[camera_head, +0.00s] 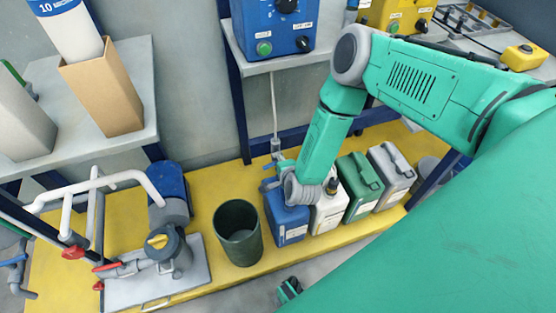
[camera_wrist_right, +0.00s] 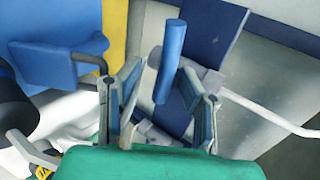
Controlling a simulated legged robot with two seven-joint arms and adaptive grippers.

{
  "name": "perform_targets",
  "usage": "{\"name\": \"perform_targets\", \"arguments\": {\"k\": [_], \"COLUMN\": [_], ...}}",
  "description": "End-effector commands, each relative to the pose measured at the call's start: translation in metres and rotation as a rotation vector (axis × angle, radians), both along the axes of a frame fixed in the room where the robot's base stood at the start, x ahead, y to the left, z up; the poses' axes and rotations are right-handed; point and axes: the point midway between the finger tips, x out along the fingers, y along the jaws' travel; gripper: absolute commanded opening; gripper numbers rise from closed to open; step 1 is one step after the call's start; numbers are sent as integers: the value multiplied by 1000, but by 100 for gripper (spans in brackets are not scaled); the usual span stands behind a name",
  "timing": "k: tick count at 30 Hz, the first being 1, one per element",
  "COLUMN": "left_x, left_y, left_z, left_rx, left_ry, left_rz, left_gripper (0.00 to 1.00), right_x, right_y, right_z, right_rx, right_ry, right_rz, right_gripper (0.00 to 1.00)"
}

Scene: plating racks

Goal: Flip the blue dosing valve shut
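The dosing valve shows in the wrist view as a grey body (camera_wrist_right: 208,78) on a thin pale pipe, with a blue bar-shaped handle (camera_wrist_right: 170,55). My right gripper (camera_wrist_right: 160,76) is open, with one finger on each side of the blue handle. The handle stands between the fingertips, nearer the right one; I cannot tell whether it touches. In the head view the right gripper (camera_head: 272,174) is low, just above the blue canister (camera_head: 287,222), below the grey valve body (camera_head: 275,147). The handle is hard to make out there. My left gripper is out of view.
A white canister (camera_head: 328,212), green canister (camera_head: 358,188) and grey canister (camera_head: 391,177) stand right of the blue one on the yellow platform (camera_head: 268,258). A dark green bin (camera_head: 238,232) stands left. A blue control box (camera_head: 272,28) sits on the shelf above.

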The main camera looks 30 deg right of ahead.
Motion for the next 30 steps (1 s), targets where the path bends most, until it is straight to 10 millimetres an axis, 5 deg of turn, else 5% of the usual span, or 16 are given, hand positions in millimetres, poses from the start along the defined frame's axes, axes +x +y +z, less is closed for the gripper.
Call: {"name": "perform_targets", "arguments": {"k": [8,21,30], "left_x": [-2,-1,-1], "left_y": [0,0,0], "left_z": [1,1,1], "left_rx": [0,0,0], "left_ry": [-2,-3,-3], "left_rz": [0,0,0], "left_gripper": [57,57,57], "right_x": [-7,-77,-96], "right_y": [2,18,22], "right_z": [6,52,65], "right_rx": [0,3,1], "right_ry": [-1,2,0], "right_rz": [1,1,0], "right_gripper": [33,33,33]}}
